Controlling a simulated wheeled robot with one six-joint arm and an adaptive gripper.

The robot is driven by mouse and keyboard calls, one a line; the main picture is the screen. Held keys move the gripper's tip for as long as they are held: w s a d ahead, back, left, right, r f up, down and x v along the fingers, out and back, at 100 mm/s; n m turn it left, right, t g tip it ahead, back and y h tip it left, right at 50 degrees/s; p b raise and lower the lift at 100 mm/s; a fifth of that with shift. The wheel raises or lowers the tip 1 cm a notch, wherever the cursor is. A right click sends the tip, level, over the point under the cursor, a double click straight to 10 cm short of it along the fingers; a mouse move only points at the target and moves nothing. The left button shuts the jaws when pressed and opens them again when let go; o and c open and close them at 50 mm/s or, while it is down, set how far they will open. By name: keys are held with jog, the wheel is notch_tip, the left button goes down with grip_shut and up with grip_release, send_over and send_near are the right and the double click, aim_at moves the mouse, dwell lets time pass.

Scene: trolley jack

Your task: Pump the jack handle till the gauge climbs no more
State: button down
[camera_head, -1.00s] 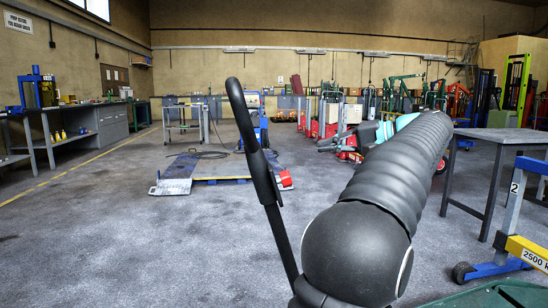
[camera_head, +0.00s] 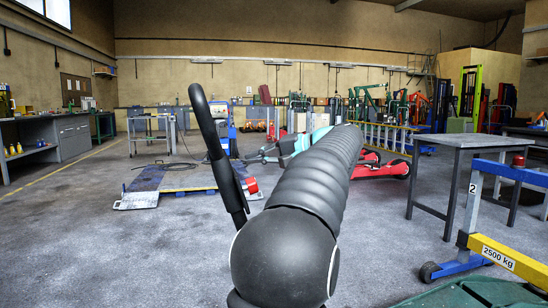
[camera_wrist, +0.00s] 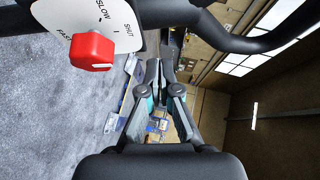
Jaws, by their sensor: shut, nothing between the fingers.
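The jack handle is a black bent bar (camera_head: 201,120), seen in the head view rising left of my arm; its lower part is hidden behind the arm. A red knob (camera_head: 252,186) sits just right of it. In the wrist view the black bar (camera_wrist: 245,40) crosses the top right, and the red knob (camera_wrist: 91,50) stands out from a white plate (camera_wrist: 112,20) lettered SLOW, FAST and SHUT. My gripper (camera_wrist: 160,70) is shut and empty, apart from the bar. I cannot make out a gauge.
A blue-and-grey platform (camera_head: 165,185) lies on the floor beyond the handle. A grey table (camera_head: 470,142) and a blue-yellow frame marked 2500 kg (camera_head: 500,255) stand at the right. A red wheeled machine (camera_head: 380,167) is behind my arm. Floor at the left is clear.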

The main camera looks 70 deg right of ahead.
jog(key=shift+w+a+f+b, duration=0.2)
jog(key=shift+w+a+f, duration=0.1)
jog(key=shift+w+a, duration=0.4)
jog(key=shift+w+a+f+b, duration=0.25)
jog(key=shift+w+a, duration=0.35)
jog(key=shift+a, duration=0.15)
jog(key=shift+w+a, duration=0.1)
